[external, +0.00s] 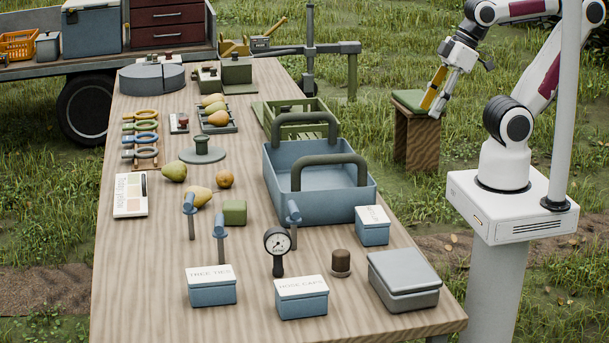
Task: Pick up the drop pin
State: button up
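Three blue-headed pins with grey shanks show on the wooden table; which one is the drop pin I cannot tell. One pin (190,214) is at the left beside a pear, another pin (220,238) is nearer the camera, and a third pin (293,215) is in front of the blue tote. All look upright. My gripper (434,106) hangs at the upper right, beyond the table's right edge and far from the pins, above and beside a small stool. An orange-yellow piece shows at its fingers; whether it is a finger pad or a held thing is unclear.
The blue tote (325,206) with tall green handles stands mid-table. Lidded boxes (212,290), a round gauge (278,245), a brown knob (341,262) and a grey case (403,281) stand near the front. Pears (198,197) and a green cube (235,212) lie near the pins.

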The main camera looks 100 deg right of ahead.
dwell(0.3)
jog(key=w+a+f+m+t+y, duration=0.1)
jog(key=w+a+f+t, duration=0.2)
jog(key=w, duration=0.7)
jog(key=w+a+f, duration=0.4)
jog(key=w+f, duration=0.1)
jog(key=w, duration=0.6)
jog(key=w+f+m+t, duration=0.1)
jog(key=w+f+t, duration=0.1)
jog(key=w+f, duration=0.4)
jog(key=t+h, duration=0.2)
jog(key=h, duration=0.1)
send_near(294, 227)
jog(key=w, duration=0.2)
jog(key=shift+s+d+f+t+h, duration=0.15)
jog(key=shift+d+f+t+h, duration=0.2)
jog(key=shift+d+f, duration=0.35)
jog(key=shift+a+f, duration=0.1)
jog(key=shift+x, duration=1.3)
